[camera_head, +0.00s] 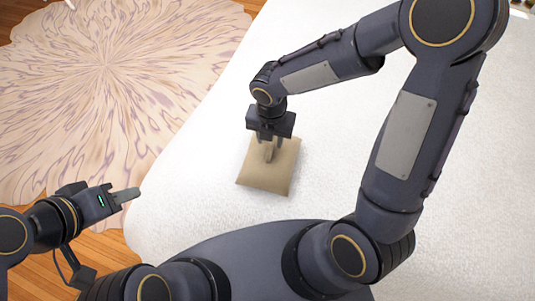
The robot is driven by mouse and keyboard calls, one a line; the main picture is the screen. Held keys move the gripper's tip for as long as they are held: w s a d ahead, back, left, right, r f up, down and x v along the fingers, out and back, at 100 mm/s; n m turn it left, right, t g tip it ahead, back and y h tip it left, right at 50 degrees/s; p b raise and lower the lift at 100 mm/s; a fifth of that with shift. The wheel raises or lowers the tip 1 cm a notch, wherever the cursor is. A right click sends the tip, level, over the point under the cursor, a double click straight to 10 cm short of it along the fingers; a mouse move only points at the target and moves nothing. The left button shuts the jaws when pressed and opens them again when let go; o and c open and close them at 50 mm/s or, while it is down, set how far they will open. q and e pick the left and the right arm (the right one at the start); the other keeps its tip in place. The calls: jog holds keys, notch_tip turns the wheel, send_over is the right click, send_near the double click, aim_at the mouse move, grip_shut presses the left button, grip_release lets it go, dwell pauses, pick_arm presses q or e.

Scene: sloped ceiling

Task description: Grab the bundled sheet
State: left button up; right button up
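The bundled sheet appears as a tan, square, cushion-like bundle (264,178) lying on the white surface in the middle of the head view. My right gripper (269,156) points down at its upper part, with the fingertips at or just above the tan cloth. The fingers look a little apart, but I cannot tell whether cloth is between them. My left gripper (128,194) is at the left, away from the bundle, beside the edge of the white surface. It is seen from the side, so its finger gap does not show.
The white surface (210,130), like a bed top, has free room around the bundle. Its left edge runs beside a round, patterned rug (110,80) on a wooden floor (100,244). My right arm spans the right side of the view.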

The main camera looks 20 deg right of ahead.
aim_at(270, 145)
notch_tip(270, 145, down, 5)
jog(key=shift+w+r, duration=0.1)
grip_shut()
dwell(0.3)
dwell(1.2)
